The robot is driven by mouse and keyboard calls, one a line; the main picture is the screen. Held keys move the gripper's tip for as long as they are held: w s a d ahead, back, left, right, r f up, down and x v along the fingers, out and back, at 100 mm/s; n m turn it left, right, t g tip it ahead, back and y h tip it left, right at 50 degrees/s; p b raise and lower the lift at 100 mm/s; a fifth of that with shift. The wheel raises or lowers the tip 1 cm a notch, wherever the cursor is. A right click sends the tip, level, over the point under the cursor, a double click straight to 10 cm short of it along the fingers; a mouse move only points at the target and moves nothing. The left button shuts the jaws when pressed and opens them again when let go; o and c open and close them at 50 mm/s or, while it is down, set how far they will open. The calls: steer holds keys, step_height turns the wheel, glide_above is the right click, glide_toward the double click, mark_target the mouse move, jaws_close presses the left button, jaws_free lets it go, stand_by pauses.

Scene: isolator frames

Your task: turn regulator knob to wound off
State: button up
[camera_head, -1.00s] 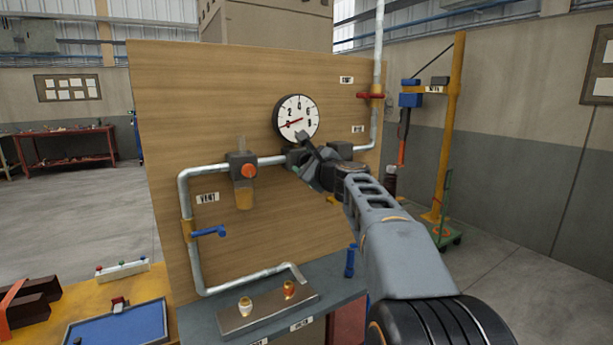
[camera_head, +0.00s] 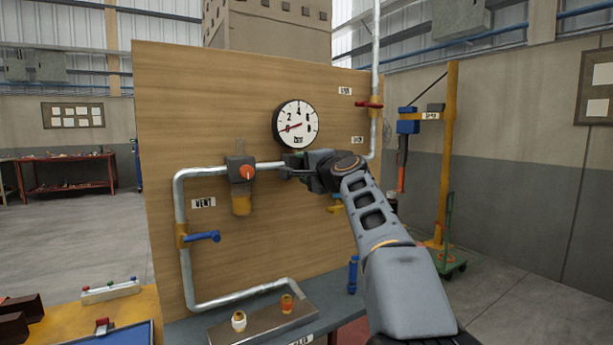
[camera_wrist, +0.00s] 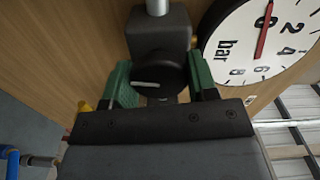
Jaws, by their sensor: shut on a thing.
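The regulator's dark round knob (camera_wrist: 157,68), with a white line across its face, shows in the wrist view under a dark grey block (camera_wrist: 158,30). My gripper (camera_wrist: 160,84) has its green fingers on both sides of the knob and is shut on it. In the head view my gripper (camera_head: 295,168) is at the pipe just below the gauge and hides the regulator.
The wooden panel (camera_head: 200,110) carries a grey pipe (camera_head: 178,205), a filter with an orange knob (camera_head: 247,172), a blue-handled vent valve (camera_head: 203,237) and a red-handled valve (camera_head: 369,105). A metal plate with two fittings (camera_head: 262,317) is below.

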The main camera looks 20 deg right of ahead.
steer(key=shift+n+b, duration=0.5)
steer(key=shift+n, duration=0.5)
steer(key=o, duration=0.9)
steer(key=shift+s+d+b, duration=0.25)
steer(key=shift+s+b, duration=0.25)
steer(key=shift+s, duration=1.8)
steer(key=shift+s+d+b, duration=0.3)
steer(key=shift+s+b, duration=0.15)
steer(key=shift+s, duration=1.8)
steer(key=shift+s+d+b, duration=0.25)
steer(key=shift+s+b, duration=0.25)
steer(key=shift+s, duration=1.8)
